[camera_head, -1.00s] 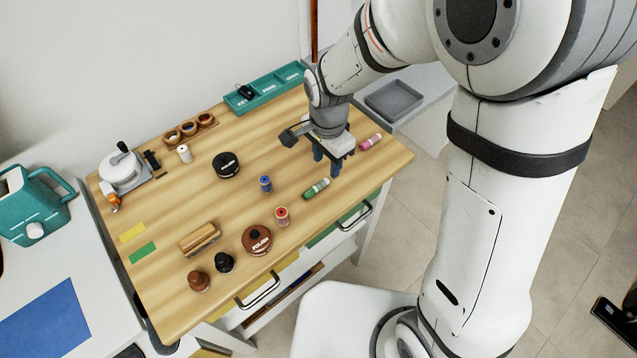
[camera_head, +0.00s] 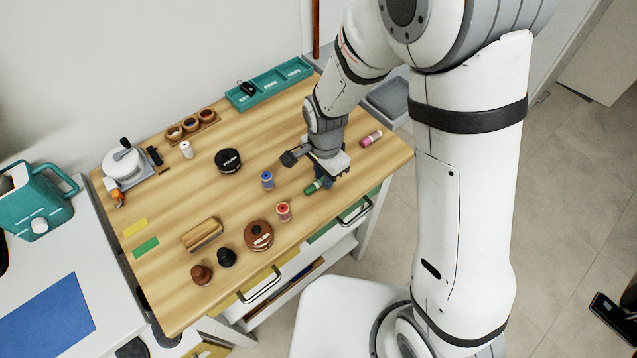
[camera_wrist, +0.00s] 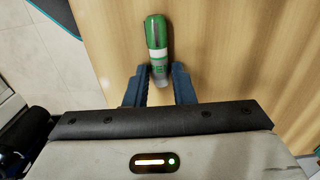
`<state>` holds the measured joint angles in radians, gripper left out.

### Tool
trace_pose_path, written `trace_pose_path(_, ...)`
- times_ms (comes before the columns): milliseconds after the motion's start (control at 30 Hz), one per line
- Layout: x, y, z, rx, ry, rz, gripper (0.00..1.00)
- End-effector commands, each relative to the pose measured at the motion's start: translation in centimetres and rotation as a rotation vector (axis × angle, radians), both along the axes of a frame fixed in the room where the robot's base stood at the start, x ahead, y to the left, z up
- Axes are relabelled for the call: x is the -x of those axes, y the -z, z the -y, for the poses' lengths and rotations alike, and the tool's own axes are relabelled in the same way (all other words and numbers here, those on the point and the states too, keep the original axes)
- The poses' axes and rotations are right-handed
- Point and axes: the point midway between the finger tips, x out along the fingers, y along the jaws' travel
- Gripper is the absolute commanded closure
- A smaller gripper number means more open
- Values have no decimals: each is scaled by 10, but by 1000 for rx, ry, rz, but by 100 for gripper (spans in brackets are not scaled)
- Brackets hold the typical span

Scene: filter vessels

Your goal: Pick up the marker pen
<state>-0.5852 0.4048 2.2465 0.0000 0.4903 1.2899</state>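A green marker pen (camera_head: 313,187) lies on the wooden table near its front right edge. In the wrist view the pen (camera_wrist: 157,38) points away from me, with a green body, a pale lettered band and a greyish near end. My gripper (camera_head: 328,178) is low over the table at the pen, covering part of it in the head view. In the wrist view my gripper (camera_wrist: 160,84) is open, with one blue finger on each side of the pen's near end. A pink marker pen (camera_head: 371,138) lies farther back to the right.
A blue spool (camera_head: 267,180) and a red-topped spool (camera_head: 284,211) stand left of the gripper. A brown polish tin (camera_head: 258,235) and a black tin (camera_head: 228,160) are farther left. A teal tray (camera_head: 270,85) sits at the back edge. Drawer handles (camera_head: 356,212) project at the front.

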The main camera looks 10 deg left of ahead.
Motion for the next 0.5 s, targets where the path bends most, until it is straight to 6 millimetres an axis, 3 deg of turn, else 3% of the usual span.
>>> trace_pose_path(267, 0, 0, 0, 0, 1, 0, 100)
trace_pose_path(500, 0, 0, 0, 0, 1, 0, 100)
